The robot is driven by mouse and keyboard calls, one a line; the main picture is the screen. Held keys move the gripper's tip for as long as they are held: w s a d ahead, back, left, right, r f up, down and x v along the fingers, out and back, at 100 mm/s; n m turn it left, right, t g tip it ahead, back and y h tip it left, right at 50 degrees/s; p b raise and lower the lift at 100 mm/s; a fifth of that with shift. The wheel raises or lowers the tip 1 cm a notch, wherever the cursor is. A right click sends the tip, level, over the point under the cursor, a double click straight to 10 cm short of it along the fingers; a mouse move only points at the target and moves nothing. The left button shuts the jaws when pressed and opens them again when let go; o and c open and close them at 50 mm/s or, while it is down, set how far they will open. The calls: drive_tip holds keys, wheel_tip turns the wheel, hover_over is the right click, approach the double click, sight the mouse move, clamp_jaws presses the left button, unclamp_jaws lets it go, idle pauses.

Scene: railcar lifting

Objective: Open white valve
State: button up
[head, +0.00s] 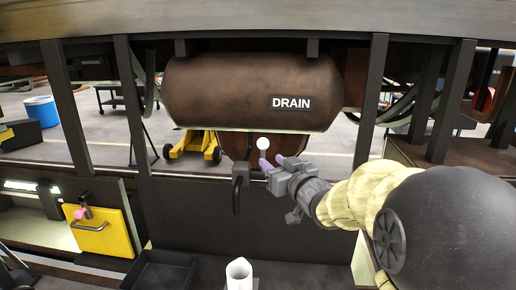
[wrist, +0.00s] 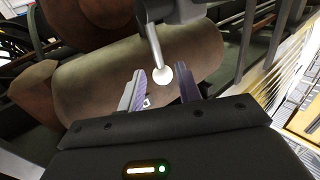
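The white valve knob (head: 263,143) is a small white ball below the brown drain tank, near the middle of the head view. In the wrist view the white ball (wrist: 163,76) sits on the end of a grey rod (wrist: 153,40). My gripper (head: 272,161) is just below and to the right of the knob in the head view. In the wrist view my gripper (wrist: 162,84) is open, with its two purple-padded fingers on either side of the ball. A gap shows between the ball and each finger. I cannot tell exactly how deep the ball is between them.
The brown tank (head: 225,90) with a DRAIN label (head: 291,103) hangs above the knob. Dark upright posts (head: 371,100) flank the tank. A black tray (head: 162,270) and a yellow panel (head: 100,228) are lower left.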

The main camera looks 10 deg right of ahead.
sight(264, 155)
drive_tip(key=p+x, duration=0.2)
drive_tip(key=x, duration=0.6)
drive_tip(key=shift+w, duration=0.25)
clamp_jaws()
